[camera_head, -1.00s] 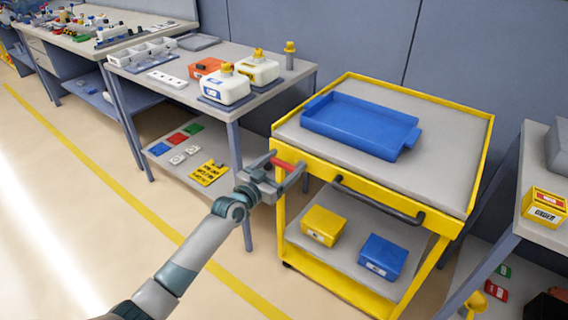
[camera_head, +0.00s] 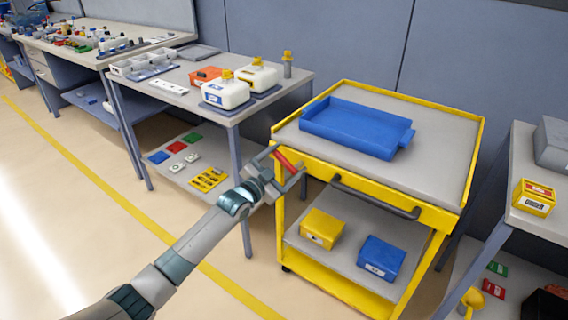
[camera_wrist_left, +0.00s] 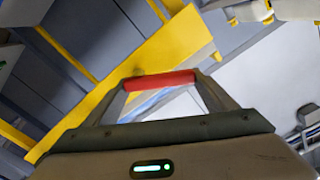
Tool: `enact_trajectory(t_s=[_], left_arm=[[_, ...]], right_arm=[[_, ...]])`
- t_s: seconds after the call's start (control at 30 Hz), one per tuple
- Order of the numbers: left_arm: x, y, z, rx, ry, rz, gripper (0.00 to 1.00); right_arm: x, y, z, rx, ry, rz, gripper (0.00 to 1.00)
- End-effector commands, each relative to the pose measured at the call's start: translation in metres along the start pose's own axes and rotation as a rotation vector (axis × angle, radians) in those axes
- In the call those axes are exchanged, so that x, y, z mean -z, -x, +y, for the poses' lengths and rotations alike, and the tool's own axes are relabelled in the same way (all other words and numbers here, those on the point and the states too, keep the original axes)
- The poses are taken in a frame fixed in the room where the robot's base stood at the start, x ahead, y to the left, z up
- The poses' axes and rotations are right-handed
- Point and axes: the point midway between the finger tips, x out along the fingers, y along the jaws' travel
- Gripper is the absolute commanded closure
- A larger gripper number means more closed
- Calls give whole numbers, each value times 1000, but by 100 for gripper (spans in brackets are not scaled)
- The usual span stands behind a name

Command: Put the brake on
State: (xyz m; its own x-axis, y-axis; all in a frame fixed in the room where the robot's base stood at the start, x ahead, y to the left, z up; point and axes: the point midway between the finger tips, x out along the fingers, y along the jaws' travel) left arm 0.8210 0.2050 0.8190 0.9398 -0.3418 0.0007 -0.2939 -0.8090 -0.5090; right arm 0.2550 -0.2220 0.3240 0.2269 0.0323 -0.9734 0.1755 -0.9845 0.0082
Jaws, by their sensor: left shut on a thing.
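The yellow cart (camera_head: 290,215) stands right of centre. A red bar (camera_head: 290,160), apparently the grip of its brake lever, is at the cart's left front corner, near the top. My left gripper (camera_head: 287,167) is shut on this red bar. In the left wrist view the red bar (camera_wrist_left: 160,81) lies across between the two fingertips, with the yellow cart frame (camera_wrist_left: 150,52) behind it. The lever's mount is hidden, and I cannot tell the brake's state. My right gripper is not in view.
The cart carries a blue tray (camera_head: 350,128) on top and yellow (camera_head: 322,228) and blue (camera_head: 381,256) boxes below. A dark push handle (camera_head: 375,198) juts from its front. A bench with white jugs (camera_head: 225,93) is to the left, another bench (camera_head: 540,222) to the right.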

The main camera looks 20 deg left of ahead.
Motion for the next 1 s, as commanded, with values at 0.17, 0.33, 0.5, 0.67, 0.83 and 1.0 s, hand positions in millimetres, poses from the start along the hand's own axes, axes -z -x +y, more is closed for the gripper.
enact_trajectory(t_s=[0.17,0.33,0.5,0.67,0.83,1.0], left_arm=[[9,0,0,0,-171,0,62],[14,0,3,1,-333,0,62],[18,0,7,0,-495,1,62],[21,0,11,1,-634,1,62],[23,0,15,1,-754,1,62],[24,0,18,1,-832,1,62]], right_arm=[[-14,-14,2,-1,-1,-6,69],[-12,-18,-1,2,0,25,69],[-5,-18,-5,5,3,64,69],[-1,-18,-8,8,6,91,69],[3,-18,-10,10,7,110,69],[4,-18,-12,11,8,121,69]])
